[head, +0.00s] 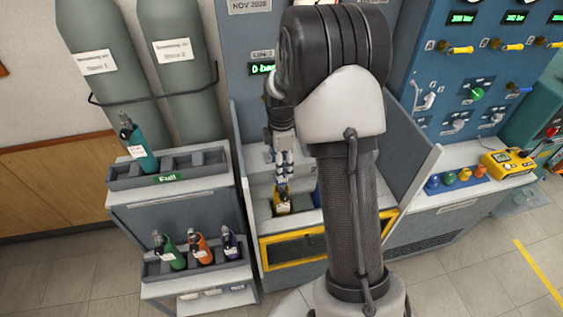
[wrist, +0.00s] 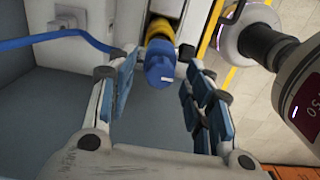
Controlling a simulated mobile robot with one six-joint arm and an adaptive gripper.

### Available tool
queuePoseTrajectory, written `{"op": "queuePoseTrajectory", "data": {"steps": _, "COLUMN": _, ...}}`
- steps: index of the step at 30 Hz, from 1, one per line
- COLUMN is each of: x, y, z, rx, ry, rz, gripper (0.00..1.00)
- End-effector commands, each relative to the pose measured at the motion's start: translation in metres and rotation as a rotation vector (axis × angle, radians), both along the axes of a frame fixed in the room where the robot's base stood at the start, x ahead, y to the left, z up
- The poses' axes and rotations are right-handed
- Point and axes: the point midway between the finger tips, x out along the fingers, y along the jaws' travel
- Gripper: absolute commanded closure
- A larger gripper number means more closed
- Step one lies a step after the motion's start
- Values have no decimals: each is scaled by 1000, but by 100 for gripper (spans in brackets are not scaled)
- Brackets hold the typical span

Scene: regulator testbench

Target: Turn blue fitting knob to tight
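The blue fitting knob (wrist: 160,66) shows in the wrist view below a yellow collar (wrist: 161,28). It has a small white mark on its lower end. My gripper (wrist: 157,92) is open, with blue-padded fingers on either side of the knob and a visible gap. I cannot tell how deep the knob sits between the fingertips. In the head view, my gripper (head: 284,172) points down into the bench bay, just above a yellow object (head: 281,203). The blue knob cannot be made out there.
A blue hose (wrist: 70,36) runs at upper left in the wrist view. The bay has grey side walls (head: 405,165) and a yellow-framed front (head: 290,250). A rack of small bottles (head: 205,262) stands left; a control panel (head: 470,95) and yellow device (head: 508,162) stand right.

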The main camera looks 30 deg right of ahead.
Motion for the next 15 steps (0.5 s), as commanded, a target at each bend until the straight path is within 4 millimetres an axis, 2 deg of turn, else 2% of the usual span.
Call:
{"op": "queuePoseTrajectory", "data": {"steps": 2, "x": 0, "y": 0, "z": 0, "rx": 0, "ry": 0, "rz": 0, "gripper": 58}}
{"op": "queuePoseTrajectory", "data": {"steps": 15, "x": 0, "y": 0, "z": 0, "rx": 0, "ry": 0, "rz": 0, "gripper": 88}}
